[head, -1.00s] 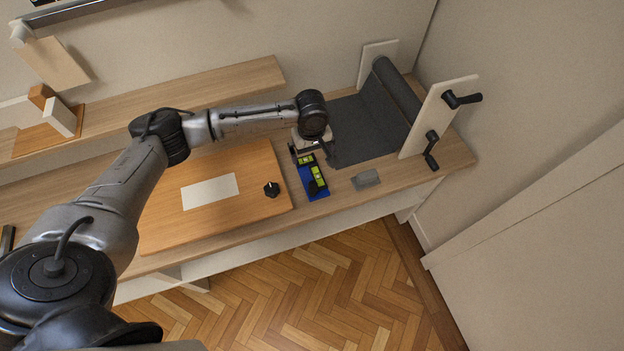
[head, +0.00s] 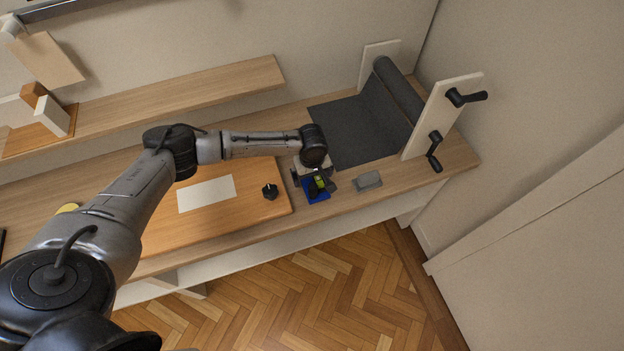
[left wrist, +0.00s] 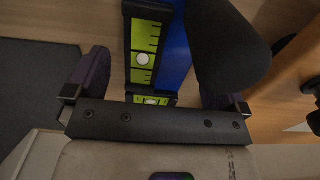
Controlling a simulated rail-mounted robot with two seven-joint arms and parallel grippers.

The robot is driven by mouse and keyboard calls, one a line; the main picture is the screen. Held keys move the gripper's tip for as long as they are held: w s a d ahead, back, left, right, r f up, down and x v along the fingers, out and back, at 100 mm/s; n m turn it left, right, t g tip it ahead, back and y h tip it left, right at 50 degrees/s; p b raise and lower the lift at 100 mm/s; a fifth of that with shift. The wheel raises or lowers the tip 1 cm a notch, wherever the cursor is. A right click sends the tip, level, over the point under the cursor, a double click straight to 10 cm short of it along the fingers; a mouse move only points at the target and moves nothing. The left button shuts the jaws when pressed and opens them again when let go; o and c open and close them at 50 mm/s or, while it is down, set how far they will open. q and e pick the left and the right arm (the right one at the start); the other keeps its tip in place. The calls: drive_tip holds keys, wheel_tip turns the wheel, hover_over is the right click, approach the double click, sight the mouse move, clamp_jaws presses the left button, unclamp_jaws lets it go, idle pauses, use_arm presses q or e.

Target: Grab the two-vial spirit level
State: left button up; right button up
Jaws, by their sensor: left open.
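The two-vial spirit level (head: 319,183) is a dark bar with bright yellow-green vial windows, lying on a blue base (head: 314,196) at the bench's front edge. In the left wrist view the level (left wrist: 147,45) shows its green windows, with the blue base (left wrist: 175,55) along its right side. My left gripper (head: 317,184) is open above the level and partly hides it in the head view. In the left wrist view the level lies between the fingers of the gripper (left wrist: 155,88); contact cannot be told. My right gripper is not in view.
A dark rounded object (left wrist: 226,45) is close to the right finger. Left of the level is an orange-brown board (head: 245,203) with a black knob (head: 270,191). A grey block (head: 368,181) lies right of it. A dark mat (head: 360,130) and a cranked roller stand (head: 440,115) are behind.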

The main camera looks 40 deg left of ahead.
use_arm(q)
drive_tip(key=shift+f, duration=0.5)
drive_tip(key=shift+c, duration=0.2)
drive_tip(key=c, duration=1)
drive_tip(key=shift+r, duration=0.15)
